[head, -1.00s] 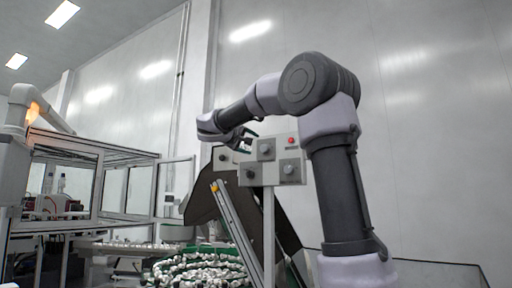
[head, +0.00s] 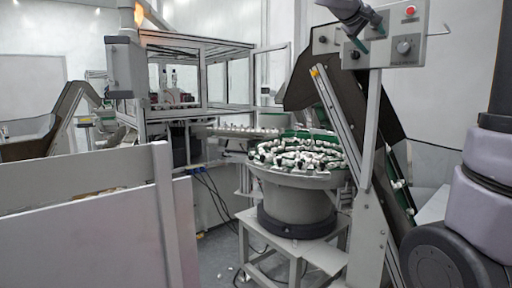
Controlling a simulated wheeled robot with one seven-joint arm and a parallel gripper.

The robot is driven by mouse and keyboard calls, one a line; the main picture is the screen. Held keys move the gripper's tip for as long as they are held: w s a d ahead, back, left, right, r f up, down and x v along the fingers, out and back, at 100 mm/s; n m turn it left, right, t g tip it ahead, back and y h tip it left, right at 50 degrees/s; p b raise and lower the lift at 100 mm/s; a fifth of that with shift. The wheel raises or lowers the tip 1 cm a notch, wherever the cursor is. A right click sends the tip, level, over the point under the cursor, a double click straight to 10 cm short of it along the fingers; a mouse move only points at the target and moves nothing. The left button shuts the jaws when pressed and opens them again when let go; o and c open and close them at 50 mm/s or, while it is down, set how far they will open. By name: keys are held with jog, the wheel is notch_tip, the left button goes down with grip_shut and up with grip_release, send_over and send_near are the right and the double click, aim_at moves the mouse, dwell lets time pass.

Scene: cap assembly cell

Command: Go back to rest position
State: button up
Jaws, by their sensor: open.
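My gripper (head: 370,36) shows at the top of the head view, cut off partly by the frame edge. Its dark fingers with green at the tips are apart, and nothing shows between them. It overlaps the grey control box (head: 384,56) in the picture; I cannot tell how far in front of it the gripper is. My arm's lower links stand at the right edge, and the links between are out of frame.
A round feeder bowl (head: 297,210) full of white and green caps stands on a metal stand (head: 297,245). A dark inclined conveyor (head: 395,150) runs behind the control box post. A glazed machine enclosure (head: 205,122) stands at the back. A pale panel (head: 85,225) fills the front left.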

jog(key=s+a+f+m+y, duration=0.2)
jog(key=s+a+f+y, duration=0.2)
jog(key=s+f, duration=0.4)
jog(key=s+a+f+m+g+y, duration=0.1)
jog(key=s+a+f+y, duration=0.3)
jog(key=s+f, duration=0.4)
jog(key=s+a+f+m+g+y, duration=0.1)
jog(key=s+a+f+m+y, duration=0.1)
jog(key=s+f, duration=0.6)
jog(key=a+y, duration=0.1)
jog(key=y, duration=0.1)
jog(key=shift+a+f+m+y, duration=0.2)
jog(key=shift+a+m+y, duration=0.1)
jog(key=shift+a+y, duration=0.1)
